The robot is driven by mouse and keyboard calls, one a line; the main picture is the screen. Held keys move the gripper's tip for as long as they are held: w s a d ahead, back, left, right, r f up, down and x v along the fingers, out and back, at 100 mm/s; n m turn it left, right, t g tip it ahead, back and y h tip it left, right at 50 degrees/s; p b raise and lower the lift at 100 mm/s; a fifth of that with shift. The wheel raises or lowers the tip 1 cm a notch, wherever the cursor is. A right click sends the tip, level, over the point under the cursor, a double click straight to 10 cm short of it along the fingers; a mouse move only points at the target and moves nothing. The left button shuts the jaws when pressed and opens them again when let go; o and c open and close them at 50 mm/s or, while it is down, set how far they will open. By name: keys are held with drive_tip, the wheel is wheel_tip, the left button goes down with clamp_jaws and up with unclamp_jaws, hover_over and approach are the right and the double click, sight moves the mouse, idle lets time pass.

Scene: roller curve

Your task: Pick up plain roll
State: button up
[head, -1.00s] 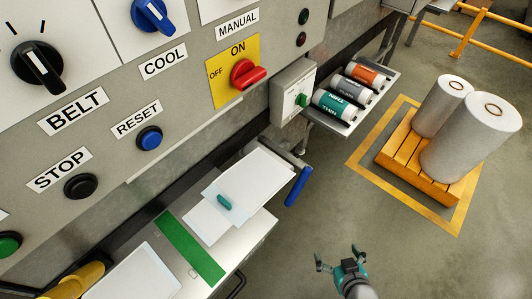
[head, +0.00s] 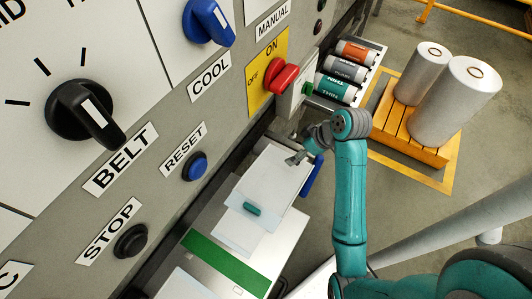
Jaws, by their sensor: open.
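Three short rolls lie side by side on a rack: one with an orange label (head: 357,51), one with a grey label (head: 346,68) and one with a teal label reading THIN (head: 336,87). The grey and orange labels are too small to read surely, so I cannot tell which is the plain roll. My gripper (head: 293,160) is open and empty over the far part of the white sheets, below and left of the rack in the picture, apart from the rolls. My wrist hides part of the area just in front of the rack.
Two tall white rolls (head: 455,100) stand on a wooden pallet (head: 398,128) inside a yellow floor frame. The control panel (head: 75,200) with knobs and buttons fills the left. A small teal object (head: 252,209) lies on the sheets. Floor between bench and pallet is open.

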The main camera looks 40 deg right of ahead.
sight(286, 154)
drive_tip(key=x, duration=0.5)
drive_tip(key=shift+w+a, duration=0.15)
drive_tip(key=shift+x, duration=2.8)
drive_tip(key=shift+w+r, duration=0.15)
drive_tip(key=shift+w, duration=0.05)
drive_tip(key=c, duration=1.6)
drive_tip(key=shift+o, duration=0.2)
